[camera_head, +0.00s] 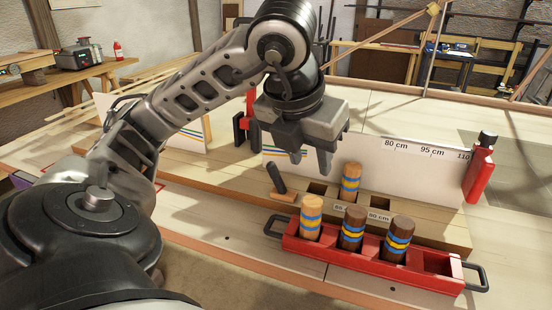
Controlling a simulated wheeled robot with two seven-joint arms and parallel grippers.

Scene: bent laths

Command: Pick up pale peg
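The pale peg (312,218), with blue and yellow bands, stands upright at the left end of the red tray (372,268). Two dark brown banded pegs stand beside it, the nearer one (353,229) and another (398,240) to its right. A tan banded peg (350,182) stands in a hole of the wooden block (440,232) behind the tray. My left gripper (306,158) points down above and behind the pale peg, apart from it. Its fingers look spread with nothing between them. My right gripper is out of view.
A white board (400,168) with centimetre labels stands behind the block. A red bottle (479,168) stands at its right end. A small wooden tool with a dark upright handle (277,179) lies left of the holes. The tray's right compartment (438,263) is empty.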

